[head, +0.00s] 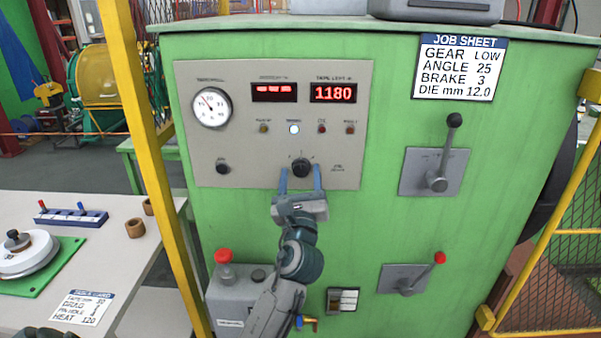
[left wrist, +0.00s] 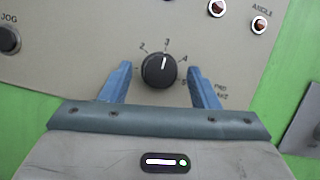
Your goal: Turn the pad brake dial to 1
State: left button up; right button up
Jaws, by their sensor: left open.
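The pad brake dial (head: 301,167) is a round black knob low on the grey control panel. In the left wrist view the dial (left wrist: 159,71) has a white pointer line aimed at the 3 on its printed scale; the 2 and 4 also show, and the mark at the left end is partly hidden by a finger. My left gripper (head: 300,181) is open, with one blue finger on each side of the dial. In the left wrist view a gap shows between the knob and both fingers. My right gripper is not in view.
The grey panel (head: 240,130) also carries a gauge, red displays, lamps and a jog knob (head: 222,168). A job sheet (head: 458,68) reads brake 3. Levers (head: 437,181) stand to the right. A yellow post (head: 140,110) and a red button box (head: 224,256) are at left.

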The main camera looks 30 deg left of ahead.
pick_arm(q)
jog(key=shift+w+a+r, duration=0.1)
jog(key=c, duration=1)
jog(key=shift+o, duration=0.2)
